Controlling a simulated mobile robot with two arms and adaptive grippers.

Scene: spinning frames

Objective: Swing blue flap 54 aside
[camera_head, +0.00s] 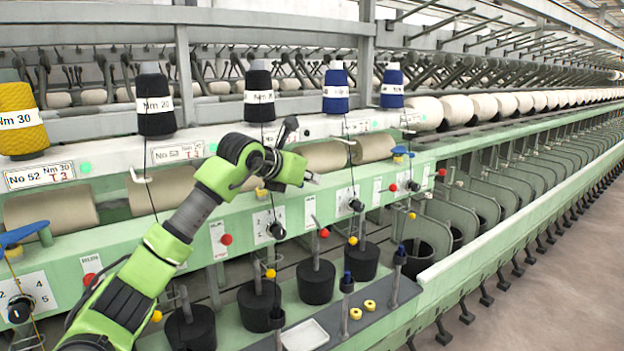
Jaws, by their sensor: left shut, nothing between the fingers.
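My left arm reaches in from the lower left, and its left gripper (312,180) is in front of the green rail, at the cream rollers. The gripper is shut and empty. A blue flap (402,151) with a yellow part shows on the rail to the right, apart from the gripper. Another blue flap (22,235) sticks out at the far left, below the plate marked No 52 (40,175). A plate marked No 53 (178,152) is left of my gripper. I cannot read a 54 on any plate; my arm and gripper cover part of the rail.
Thread spools, including a black one (258,92) and a blue one (336,88), stand along the shelf above. Black cones (317,282) stand on pegs below the rail. A white tray (306,335) lies at the front. The floor (530,290) at right is clear.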

